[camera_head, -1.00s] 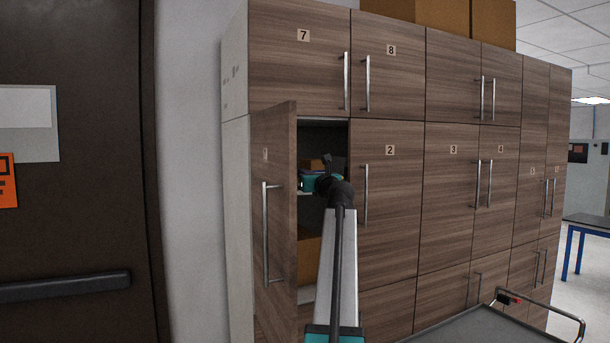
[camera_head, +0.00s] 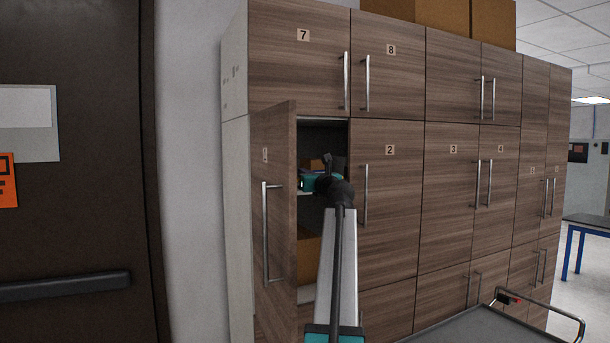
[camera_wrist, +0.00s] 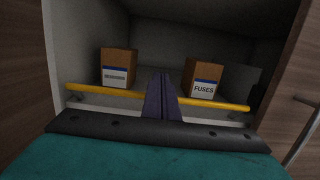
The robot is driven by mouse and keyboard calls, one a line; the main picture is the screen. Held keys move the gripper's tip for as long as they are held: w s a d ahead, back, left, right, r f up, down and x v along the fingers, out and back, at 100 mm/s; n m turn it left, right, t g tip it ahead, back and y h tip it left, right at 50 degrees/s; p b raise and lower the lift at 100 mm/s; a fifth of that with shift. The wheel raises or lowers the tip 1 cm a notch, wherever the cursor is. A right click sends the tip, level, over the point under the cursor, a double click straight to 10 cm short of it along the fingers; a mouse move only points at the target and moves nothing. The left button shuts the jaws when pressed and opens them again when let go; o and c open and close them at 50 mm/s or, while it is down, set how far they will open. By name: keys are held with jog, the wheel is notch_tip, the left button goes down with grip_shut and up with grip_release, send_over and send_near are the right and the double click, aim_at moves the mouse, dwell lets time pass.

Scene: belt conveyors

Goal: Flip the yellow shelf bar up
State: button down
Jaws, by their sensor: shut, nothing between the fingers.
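The yellow shelf bar (camera_wrist: 125,92) runs across the front of a shelf inside the open cabinet in the wrist view. It lies low, in front of the bases of two small boxes. My gripper (camera_wrist: 159,76) is shut and empty, its fingers pointing into the cabinet and crossing in front of the middle of the bar. That middle stretch is hidden behind the fingers, and I cannot tell whether they touch the bar. In the head view, my arm reaches into the cabinet and hides most of the shelf; the bar cannot be made out there.
A box with an unclear label (camera_wrist: 117,67) and a box labelled FUSES (camera_wrist: 203,77) stand on the shelf. The open cabinet door (camera_head: 275,220) is left of my arm; closed door 2 (camera_head: 388,200) is right. A larger box (camera_head: 308,255) sits lower inside.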

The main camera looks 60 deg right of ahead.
dwell(0.4)
jog(key=s+a+r+b, duration=0.2)
jog(key=s+a+r, duration=0.3)
jog(key=s, duration=0.3)
jog(key=shift+s+a+r+b, duration=0.25)
jog(key=shift+a+b, duration=0.15)
jog(key=shift+a, duration=0.15)
jog(key=shift+f, duration=0.1)
dwell(0.7)
